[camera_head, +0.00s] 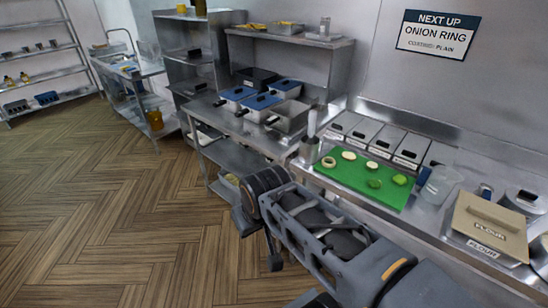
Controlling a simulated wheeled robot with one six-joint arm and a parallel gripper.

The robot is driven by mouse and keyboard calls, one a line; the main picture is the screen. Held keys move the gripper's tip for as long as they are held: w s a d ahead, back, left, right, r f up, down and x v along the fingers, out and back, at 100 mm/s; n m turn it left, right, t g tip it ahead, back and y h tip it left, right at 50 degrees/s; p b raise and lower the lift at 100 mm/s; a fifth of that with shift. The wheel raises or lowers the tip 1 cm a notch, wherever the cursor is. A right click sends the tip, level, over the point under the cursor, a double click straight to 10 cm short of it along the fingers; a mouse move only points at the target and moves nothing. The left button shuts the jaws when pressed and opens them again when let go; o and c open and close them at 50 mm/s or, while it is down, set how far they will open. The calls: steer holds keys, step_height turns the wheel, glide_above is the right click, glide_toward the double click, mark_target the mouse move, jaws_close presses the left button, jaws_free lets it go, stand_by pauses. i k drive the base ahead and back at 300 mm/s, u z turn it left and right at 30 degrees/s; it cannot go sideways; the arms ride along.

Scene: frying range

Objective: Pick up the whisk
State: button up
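I cannot make out a whisk for certain. A pale upright shape (311,124) stands in a metal container (310,150) at the left end of the right-hand counter; it is too small to identify. My arm crosses the lower middle of the view, in front of the counters. Dark blocks near its far end (258,242) may be my gripper, but its fingers are not clear and I see nothing held there. The arm hides part of the floor and the counter's front.
A green board (338,178) holds rings and slices. Lidded bins (385,138), a clear container (438,186) and a flour box (490,225) stand nearby. Fryers with blue-topped baskets (262,101) are left of the board. The wood floor (90,190) at left is clear.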

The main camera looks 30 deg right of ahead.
mark_target(313, 116)
steer(key=u, duration=3.55)
steer(key=i, duration=0.1)
steer(key=z, duration=3.1)
steer(key=i, duration=1.35)
steer(key=z, duration=1.45)
steer(key=i, duration=0.95)
steer(key=z, duration=1.15)
